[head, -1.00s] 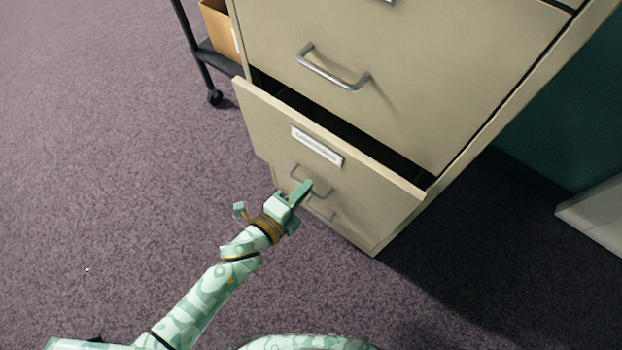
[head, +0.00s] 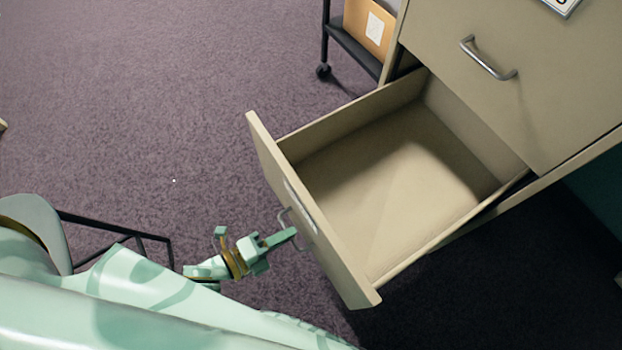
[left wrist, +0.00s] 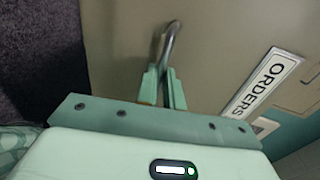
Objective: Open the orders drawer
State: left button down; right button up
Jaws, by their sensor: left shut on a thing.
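The orders drawer (head: 262,160) is pulled well out of the beige cabinet, and its inside looks empty in the head view. Its front carries a label that reads ORDERS in the left wrist view (left wrist: 262,82). My left gripper (head: 290,235) is at the drawer front, shut on the metal drawer handle (head: 286,216). In the left wrist view the two green fingers (left wrist: 164,85) close around one end of the handle (left wrist: 170,42). My right gripper is not in view.
The beige cabinet (head: 455,85) has a closed drawer with a metal handle (head: 487,60) above the open one. A black wheeled cart (head: 352,48) with a cardboard box (head: 372,22) stands behind. Purple carpet (head: 180,130) is clear at left.

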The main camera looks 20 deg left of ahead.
pick_arm(q)
jog(key=f+v, duration=0.2)
jog(key=v, duration=0.7)
jog(key=shift+s+a, duration=0.2)
jog(key=shift+s, duration=0.05)
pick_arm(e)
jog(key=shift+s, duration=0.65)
pick_arm(q)
jog(key=c, duration=1.5)
grip_release()
jog(key=shift+c, duration=0.2)
